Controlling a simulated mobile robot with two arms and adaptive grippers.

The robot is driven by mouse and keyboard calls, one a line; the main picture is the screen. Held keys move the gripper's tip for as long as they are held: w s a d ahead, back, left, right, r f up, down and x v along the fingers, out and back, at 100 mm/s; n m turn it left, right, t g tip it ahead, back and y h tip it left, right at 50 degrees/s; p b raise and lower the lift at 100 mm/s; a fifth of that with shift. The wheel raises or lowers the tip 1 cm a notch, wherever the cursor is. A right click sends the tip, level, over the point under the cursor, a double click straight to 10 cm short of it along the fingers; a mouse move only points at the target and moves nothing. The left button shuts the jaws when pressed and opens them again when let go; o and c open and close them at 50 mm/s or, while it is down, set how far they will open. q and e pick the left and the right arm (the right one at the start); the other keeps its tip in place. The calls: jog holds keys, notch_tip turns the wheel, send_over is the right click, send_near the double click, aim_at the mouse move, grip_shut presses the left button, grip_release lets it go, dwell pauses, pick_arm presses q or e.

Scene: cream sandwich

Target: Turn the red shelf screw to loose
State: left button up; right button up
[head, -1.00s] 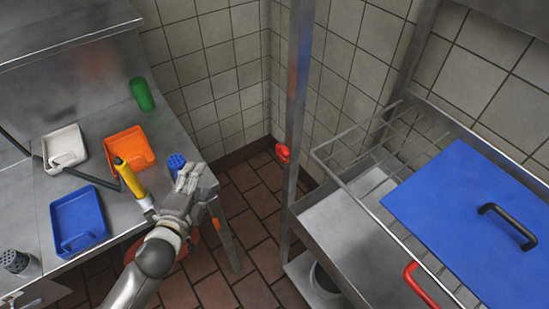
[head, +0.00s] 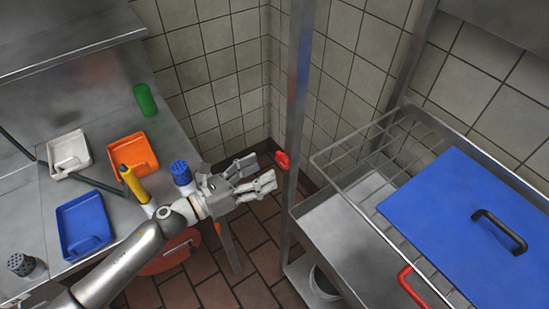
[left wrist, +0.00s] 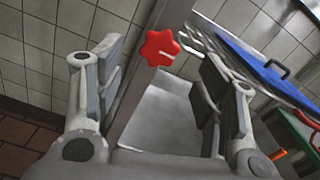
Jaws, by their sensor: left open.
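The red shelf screw (head: 282,160) is a star-shaped knob on the upright metal post (head: 296,110) of the shelf. In the left wrist view the screw (left wrist: 160,48) shows face-on with a pale mark on it, between and beyond the two fingers. My left gripper (head: 255,174) is open and empty, just left of the screw and apart from it, with its fingers pointing right. In the left wrist view my left gripper (left wrist: 158,85) has its fingers wide apart on either side. My right gripper is not in view.
A metal shelf with a wire rack (head: 345,155) and a blue lidded board (head: 475,225) stands right of the post. The steel counter at left holds blue (head: 82,225), orange (head: 133,154) and white (head: 68,152) trays and several bottles. Tiled floor lies between.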

aim_at(280, 161)
pick_arm(q)
jog(key=p+x, duration=0.1)
jog(key=x, duration=0.4)
jog(key=c, duration=1)
